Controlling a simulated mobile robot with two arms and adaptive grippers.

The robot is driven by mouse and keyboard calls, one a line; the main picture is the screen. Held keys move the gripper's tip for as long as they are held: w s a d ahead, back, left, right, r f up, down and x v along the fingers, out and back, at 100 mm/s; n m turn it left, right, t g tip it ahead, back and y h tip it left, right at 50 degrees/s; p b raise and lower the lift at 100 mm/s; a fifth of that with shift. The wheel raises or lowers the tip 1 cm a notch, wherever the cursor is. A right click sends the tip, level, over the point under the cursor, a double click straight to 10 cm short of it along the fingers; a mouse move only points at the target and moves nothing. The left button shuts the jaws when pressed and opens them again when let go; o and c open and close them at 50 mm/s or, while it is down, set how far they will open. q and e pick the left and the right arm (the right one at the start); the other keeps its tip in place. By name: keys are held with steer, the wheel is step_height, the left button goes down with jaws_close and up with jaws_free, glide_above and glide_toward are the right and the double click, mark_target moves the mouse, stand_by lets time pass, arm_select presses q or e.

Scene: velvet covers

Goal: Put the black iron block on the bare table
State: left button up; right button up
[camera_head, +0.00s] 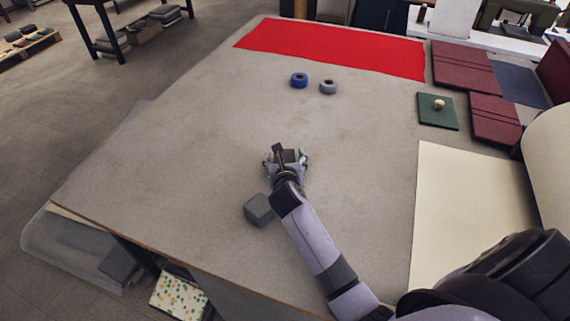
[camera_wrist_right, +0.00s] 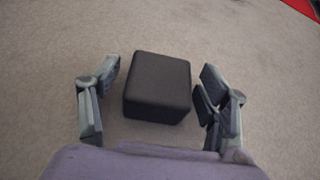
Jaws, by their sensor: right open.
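The black iron block (camera_wrist_right: 157,88) sits on the bare grey tabletop in the right wrist view, between the two spread fingers of my right gripper (camera_wrist_right: 160,82). A gap shows on each side of it, so the fingers do not grip it. In the head view my right gripper (camera_head: 286,158) is low over the middle of the table (camera_head: 190,150), and the dark block (camera_head: 291,155) shows partly between its fingers; the rest is hidden by the gripper. My left gripper is not in view.
A grey block (camera_head: 260,208) stands close left of my right wrist. A blue roll (camera_head: 299,80) and a grey roll (camera_head: 328,87) lie farther back, before a red cloth (camera_head: 330,48). Maroon covers (camera_head: 464,70) and a cream sheet (camera_head: 470,195) lie right. The table's left is clear.

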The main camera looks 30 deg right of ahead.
steer(key=v, duration=1)
steer(key=shift+s+a, duration=0.15)
steer(key=shift+s, duration=0.2)
steer(key=shift+s+a+r, duration=0.15)
steer(key=shift+s+r, duration=0.1)
steer(key=shift+s, duration=0.15)
steer(key=shift+r, duration=0.1)
